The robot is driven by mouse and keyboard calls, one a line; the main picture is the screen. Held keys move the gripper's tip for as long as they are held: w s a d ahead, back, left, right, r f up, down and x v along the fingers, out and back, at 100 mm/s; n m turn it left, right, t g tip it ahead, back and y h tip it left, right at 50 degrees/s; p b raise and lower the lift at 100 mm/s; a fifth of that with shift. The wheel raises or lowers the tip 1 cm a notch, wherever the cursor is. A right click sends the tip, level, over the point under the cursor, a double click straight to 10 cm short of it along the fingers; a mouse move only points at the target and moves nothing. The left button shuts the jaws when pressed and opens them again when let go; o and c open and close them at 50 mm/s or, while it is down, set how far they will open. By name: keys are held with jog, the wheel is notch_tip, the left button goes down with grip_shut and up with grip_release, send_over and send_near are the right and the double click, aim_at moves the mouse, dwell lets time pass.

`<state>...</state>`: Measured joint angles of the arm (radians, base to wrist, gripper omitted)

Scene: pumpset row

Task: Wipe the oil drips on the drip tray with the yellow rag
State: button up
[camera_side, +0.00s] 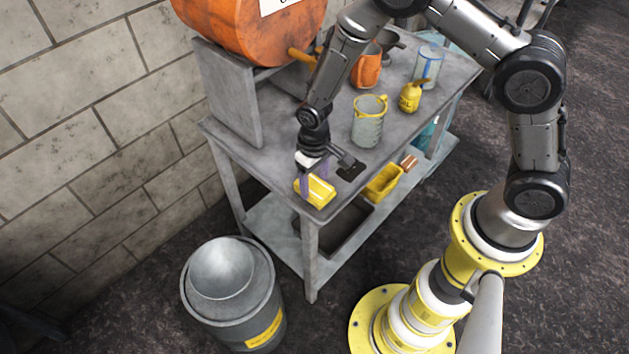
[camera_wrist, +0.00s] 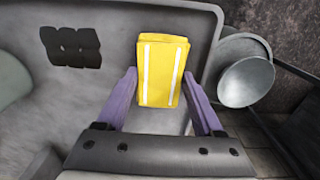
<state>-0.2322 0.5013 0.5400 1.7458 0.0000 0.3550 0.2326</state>
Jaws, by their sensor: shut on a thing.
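The yellow rag (camera_side: 317,191) is a folded block with white stripes at the near corner of the grey tabletop. In the wrist view the rag (camera_wrist: 161,70) lies between my two purple fingers. My gripper (camera_side: 313,178) is shut on it, pointing down; the wrist view shows my gripper (camera_wrist: 160,78) too. The grey surface under it, with a raised rounded rim in the wrist view, looks like the drip tray (camera_wrist: 55,105). A dark oil patch (camera_side: 350,169) lies right of the rag; the wrist view shows this patch (camera_wrist: 71,46) at upper left, apart from the rag. I cannot tell whether the rag touches the surface.
A grey-green jug with yellow rim (camera_side: 369,121), a yellow oil can (camera_side: 410,97) and an orange container (camera_side: 367,70) stand farther back. An orange drum (camera_side: 245,28) is at upper left. A yellow bin (camera_side: 383,183) is below; a grey lidded bin (camera_side: 232,290) stands on the floor.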

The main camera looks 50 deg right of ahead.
aim_at(315, 186)
dwell(0.3)
jog(key=shift+r, duration=3.05)
jog(key=shift+s, duration=0.1)
jog(key=s+d+r, duration=0.1)
jog(key=d+r, duration=0.1)
jog(key=d, duration=0.7)
jog(key=shift+s, duration=0.4)
jog(key=shift+f, duration=0.1)
